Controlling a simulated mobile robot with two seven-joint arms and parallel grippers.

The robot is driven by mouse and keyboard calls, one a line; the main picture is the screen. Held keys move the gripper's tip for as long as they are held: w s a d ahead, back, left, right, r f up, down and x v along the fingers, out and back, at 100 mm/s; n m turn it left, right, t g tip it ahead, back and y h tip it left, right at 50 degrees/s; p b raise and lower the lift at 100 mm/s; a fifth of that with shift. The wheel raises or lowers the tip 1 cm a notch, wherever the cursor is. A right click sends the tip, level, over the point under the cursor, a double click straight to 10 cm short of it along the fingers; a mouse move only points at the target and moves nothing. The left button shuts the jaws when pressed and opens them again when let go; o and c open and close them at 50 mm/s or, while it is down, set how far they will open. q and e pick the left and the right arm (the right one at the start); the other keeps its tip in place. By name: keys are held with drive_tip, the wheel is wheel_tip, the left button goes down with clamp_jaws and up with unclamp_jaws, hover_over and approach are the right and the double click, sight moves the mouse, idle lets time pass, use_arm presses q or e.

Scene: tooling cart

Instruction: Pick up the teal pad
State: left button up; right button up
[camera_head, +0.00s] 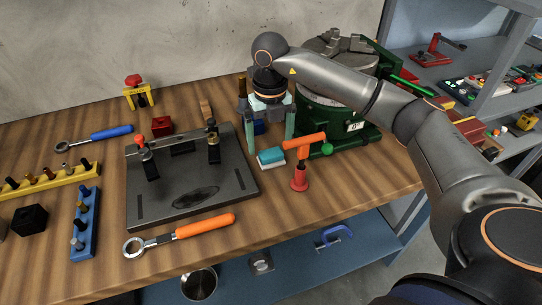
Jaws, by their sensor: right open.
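The teal pad (271,157) is a small block with a teal top and a pale lower edge. It lies on the wooden bench, right of the dark fixture plate. My right gripper (270,145) points down with its two fingers spread apart, just above and behind the pad as seen here. Nothing is held between the fingers. The gap between fingertips and pad is hard to judge. My left gripper is not in view.
An orange-handled red tool (299,179) stands close right of the pad. A green rotary table (336,125) is behind it. The dark fixture plate (225,185) lies left. Bare wood (345,185) shows to the right.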

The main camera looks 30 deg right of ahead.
sight(270, 151)
drive_tip(key=shift+f, duration=1.6)
drive_tip(key=shift+c, duration=0.2)
drive_tip(key=c, duration=1.2)
